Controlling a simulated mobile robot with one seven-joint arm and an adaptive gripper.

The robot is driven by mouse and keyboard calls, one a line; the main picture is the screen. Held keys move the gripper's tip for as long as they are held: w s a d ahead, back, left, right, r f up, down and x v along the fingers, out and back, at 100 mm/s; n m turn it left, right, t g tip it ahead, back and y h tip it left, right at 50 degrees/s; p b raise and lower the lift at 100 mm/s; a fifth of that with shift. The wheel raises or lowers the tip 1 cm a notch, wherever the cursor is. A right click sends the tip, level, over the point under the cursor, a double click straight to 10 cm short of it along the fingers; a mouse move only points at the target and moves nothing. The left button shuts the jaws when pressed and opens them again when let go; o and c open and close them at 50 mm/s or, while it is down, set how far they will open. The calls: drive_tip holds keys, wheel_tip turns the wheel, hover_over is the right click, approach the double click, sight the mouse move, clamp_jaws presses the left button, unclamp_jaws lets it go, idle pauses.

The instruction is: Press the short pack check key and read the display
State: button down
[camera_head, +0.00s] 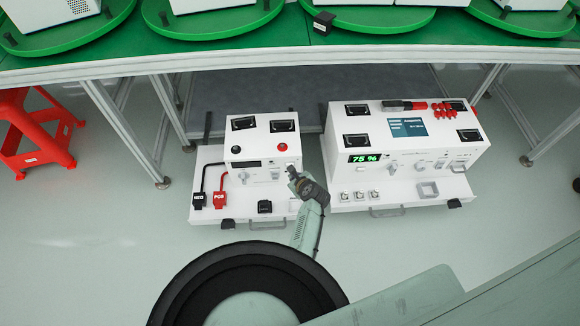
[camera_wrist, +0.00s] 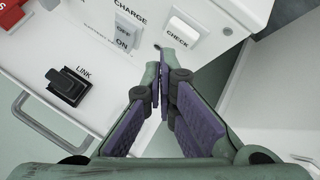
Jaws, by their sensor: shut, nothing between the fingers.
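The smaller white unit (camera_head: 262,184) stands at left below the green table. Its dark display strip (camera_head: 246,163) shows no readable figures. In the head view my gripper (camera_head: 291,170) is at the unit's right front edge.
A larger white unit (camera_head: 405,150) stands at right; its green display (camera_head: 364,158) reads 75 %. A black LINK connector (camera_wrist: 67,86) sits on the left unit's ledge. Red and black plugs (camera_head: 220,199) lie left. A red stool (camera_head: 35,130) stands far left. The floor in front is clear.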

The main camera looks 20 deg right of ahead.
drive_tip(key=shift+w, duration=0.1)
drive_tip(key=shift+w+d, duration=0.1)
drive_tip(key=shift+w, duration=0.2)
drive_tip(key=shift+w+d, duration=0.15)
drive_tip(key=shift+w, duration=0.35)
idle(0.8)
idle(0.4)
drive_tip(key=shift+s+a+p, duration=0.25)
drive_tip(key=shift+s+p, duration=0.25)
drive_tip(key=shift+s, duration=0.4)
drive_tip(key=shift+s+a+p, duration=0.25)
drive_tip(key=shift+s+p, duration=0.15)
drive_tip(key=shift+s, duration=0.4)
drive_tip(key=shift+s+a+p, duration=0.2)
drive_tip(key=shift+s+p, duration=0.25)
drive_tip(key=shift+s, duration=0.35)
drive_tip(key=shift+s+a+p, duration=0.25)
drive_tip(key=shift+s+p, duration=0.15)
drive_tip(key=shift+s, duration=0.4)
